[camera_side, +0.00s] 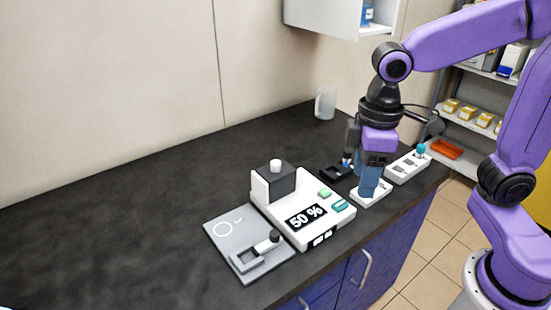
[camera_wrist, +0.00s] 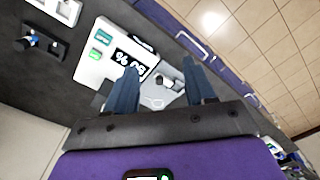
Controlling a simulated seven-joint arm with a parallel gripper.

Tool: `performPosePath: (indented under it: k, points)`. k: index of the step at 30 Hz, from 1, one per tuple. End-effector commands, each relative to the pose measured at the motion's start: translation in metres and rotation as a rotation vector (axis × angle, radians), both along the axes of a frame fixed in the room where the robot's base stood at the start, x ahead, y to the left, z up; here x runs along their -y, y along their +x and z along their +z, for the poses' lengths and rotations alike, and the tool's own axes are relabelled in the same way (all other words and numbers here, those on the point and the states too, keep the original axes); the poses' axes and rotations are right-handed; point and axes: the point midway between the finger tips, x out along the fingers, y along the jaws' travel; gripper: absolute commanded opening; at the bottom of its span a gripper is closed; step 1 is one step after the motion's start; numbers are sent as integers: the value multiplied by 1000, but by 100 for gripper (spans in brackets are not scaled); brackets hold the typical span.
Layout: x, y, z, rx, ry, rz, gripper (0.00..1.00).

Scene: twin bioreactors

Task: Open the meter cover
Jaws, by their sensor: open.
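The white meter (camera_side: 325,232) sits on the dark counter with a "50 %" display and green buttons. It also shows in the wrist view (camera_wrist: 92,68), partly hidden by a finger. A dark grey box-shaped cover (camera_side: 274,184) with a white knob (camera_side: 276,166) on top stands at the meter's back left and looks closed. In the wrist view the cover is mostly hidden behind my left-hand finger. My gripper (camera_side: 369,188) points down, to the right of the meter and apart from it. Its blue fingers are apart and empty in the wrist view (camera_wrist: 160,66).
A grey plate (camera_side: 224,240) with a dark-knobbed latch lies left of the meter. A small white block (camera_side: 380,194) lies under my gripper, a white switch box (camera_side: 406,168) and a black holder (camera_side: 335,173) nearby. A mug (camera_side: 325,104) stands behind. The counter's left is clear.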

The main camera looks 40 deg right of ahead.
Motion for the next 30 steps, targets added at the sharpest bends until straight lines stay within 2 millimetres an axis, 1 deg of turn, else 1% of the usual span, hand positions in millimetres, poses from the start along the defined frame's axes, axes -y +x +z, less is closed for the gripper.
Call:
performPosePath:
  k: [1,5,6,8,9,13,18,21,24,27,30]
  points:
    - [-8,19,5,-1,-2,-37,54]
    - [-21,63,18,-3,-4,-127,54]
    - [-24,77,21,-4,-5,-154,54]
    - [-28,97,26,-6,-6,-196,54]
    - [-30,111,30,-6,-6,-224,54]
    - [-32,154,38,-9,-8,-313,54]
    - [-26,206,47,-13,-10,-430,54]
    - [-20,231,50,-15,-12,-490,54]
    - [-13,248,52,-16,-12,-536,54]
    - [-8,258,54,-18,-12,-565,54]
    - [-5,263,53,-18,-13,-578,54]
